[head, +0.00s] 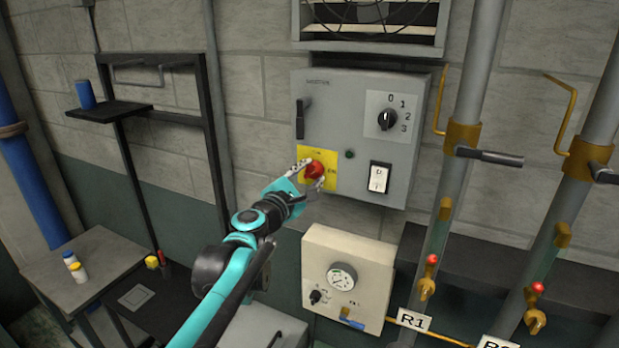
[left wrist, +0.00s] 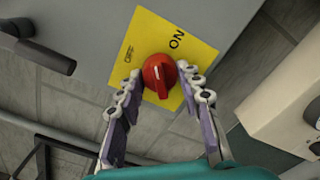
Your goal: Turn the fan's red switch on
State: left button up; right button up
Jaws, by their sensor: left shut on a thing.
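The red switch (head: 316,169) is a round knob with a raised grip on a yellow plate (head: 303,179), on the front of a grey control box (head: 340,105). In the left wrist view the red switch (left wrist: 160,76) has its grip pointing down in the picture; the words OFF and ON are printed on the yellow plate (left wrist: 150,32), OFF to the left and ON at the upper right. My left gripper (head: 308,177) is at the knob, shut on it, with one finger on each side (left wrist: 161,93). My right gripper is not in view.
The box also carries a black dial (head: 386,119), a white rocker switch (head: 379,177) and a black handle (head: 303,118). A fan (head: 370,12) is above it. A cream gauge box (head: 345,275) hangs below. Grey pipes with yellow valves (head: 461,137) stand at the right.

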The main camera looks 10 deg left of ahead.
pick_arm(q)
jog(key=m, duration=0.4)
jog(key=shift+b, duration=0.35)
jog(key=shift+m, duration=1.9)
jog(key=o, duration=1.2)
jog(key=shift+c, duration=0.2)
jog(key=v, duration=1.2)
jog(key=shift+f, duration=0.15)
